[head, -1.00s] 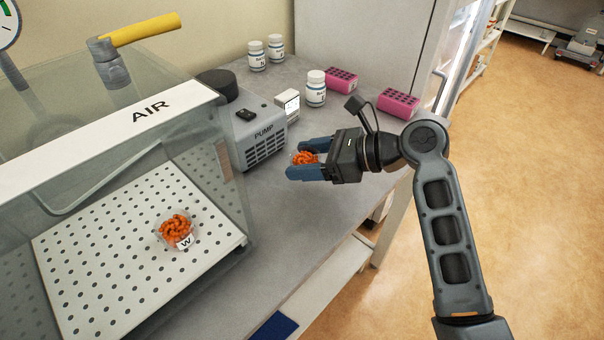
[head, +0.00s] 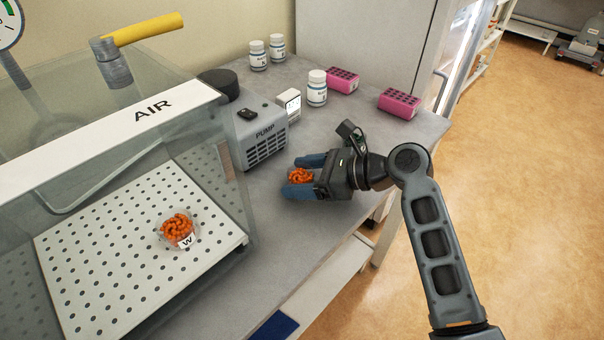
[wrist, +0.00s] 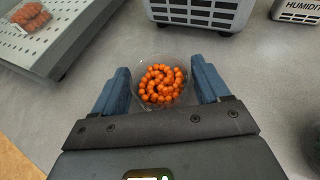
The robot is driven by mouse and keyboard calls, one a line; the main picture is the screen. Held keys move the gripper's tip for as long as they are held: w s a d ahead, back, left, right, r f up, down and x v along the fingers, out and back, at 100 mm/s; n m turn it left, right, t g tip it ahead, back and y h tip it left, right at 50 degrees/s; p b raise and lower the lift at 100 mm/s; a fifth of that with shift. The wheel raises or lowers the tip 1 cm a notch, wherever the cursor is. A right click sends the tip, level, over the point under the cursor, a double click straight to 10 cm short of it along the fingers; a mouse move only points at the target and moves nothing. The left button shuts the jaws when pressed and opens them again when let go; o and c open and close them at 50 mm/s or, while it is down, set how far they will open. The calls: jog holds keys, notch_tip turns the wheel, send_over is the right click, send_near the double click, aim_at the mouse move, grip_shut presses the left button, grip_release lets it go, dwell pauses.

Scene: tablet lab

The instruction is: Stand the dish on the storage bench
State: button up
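My gripper (head: 300,176) is over the grey bench top (head: 330,120), in front of the pump. Its blue fingers are on either side of a clear dish of orange beads (head: 300,175), and it is shut on that dish. The wrist view shows the dish (wrist: 161,84) upright and level between the fingertips (wrist: 160,85), its beads inside. The bench is close beneath it; I cannot tell whether the dish's bottom touches. A second dish of orange beads marked W (head: 178,230) stands on the perforated plate (head: 110,265) inside the clear chamber, apart from my gripper.
The pump (head: 258,135) stands behind my gripper, with a small white box (head: 290,103) beside it. White bottles (head: 317,90) and two pink racks (head: 343,80) stand farther back. The chamber (head: 215,130) is at left. Bench around the gripper is clear; its front edge is close.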

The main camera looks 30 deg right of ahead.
jog(key=shift+o, duration=1.4)
jog(key=shift+r, duration=0.1)
jog(key=v, duration=1.2)
jog(key=shift+r, duration=0.1)
jog(key=shift+d, duration=0.1)
